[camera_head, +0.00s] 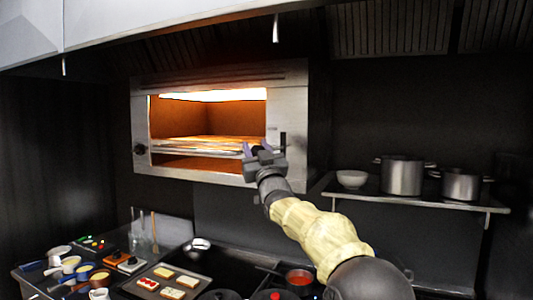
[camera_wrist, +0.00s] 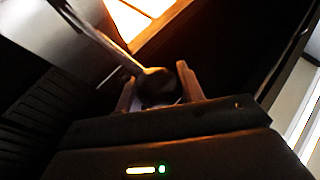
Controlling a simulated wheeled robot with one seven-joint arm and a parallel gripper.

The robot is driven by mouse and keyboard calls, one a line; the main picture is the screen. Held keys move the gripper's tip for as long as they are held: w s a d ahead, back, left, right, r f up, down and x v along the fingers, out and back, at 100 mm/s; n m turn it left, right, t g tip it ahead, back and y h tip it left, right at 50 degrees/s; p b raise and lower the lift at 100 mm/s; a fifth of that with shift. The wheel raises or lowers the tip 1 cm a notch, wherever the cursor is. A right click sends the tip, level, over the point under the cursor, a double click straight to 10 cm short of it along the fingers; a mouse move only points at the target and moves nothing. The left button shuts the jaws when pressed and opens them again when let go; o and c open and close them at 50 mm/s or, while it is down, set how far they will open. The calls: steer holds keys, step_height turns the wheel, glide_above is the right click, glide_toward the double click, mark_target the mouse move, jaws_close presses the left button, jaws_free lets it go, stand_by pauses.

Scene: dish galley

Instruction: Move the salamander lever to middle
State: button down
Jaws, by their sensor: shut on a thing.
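The salamander (camera_head: 220,79) is a steel wall-mounted grill with a glowing orange inside and a rack (camera_head: 190,147) across its opening. My gripper (camera_head: 258,149) is in front of the lower right part of its front. In the wrist view my gripper (camera_wrist: 158,88) is shut on the lever's dark round knob. The lever's grey metal rod (camera_wrist: 100,42) runs from the knob to the upper left. In the head view the lever cannot be made out behind my gripper. A dark upright slot (camera_head: 283,141) shows on the right of the front panel.
A shelf (camera_head: 420,199) on the right holds a white bowl (camera_head: 351,179) and two steel pots (camera_head: 402,176). Below are a tray (camera_head: 150,284) with food pieces, a red-filled pan (camera_head: 299,278) and several small containers. A hood (camera_head: 170,22) hangs overhead.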

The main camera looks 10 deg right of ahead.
steer(key=shift+f+b, duration=0.3)
steer(key=shift+f, duration=0.3)
steer(key=shift+r, duration=0.1)
steer(key=c, duration=0.9)
jaws_free()
steer(key=shift+s+f+b, duration=0.35)
steer(key=shift+s+b, duration=0.05)
steer(key=shift+s, duration=0.05)
steer(key=b+v, duration=0.8)
steer(key=v, duration=0.8)
steer(key=shift+d+f, duration=0.15)
steer(key=shift+f, duration=0.05)
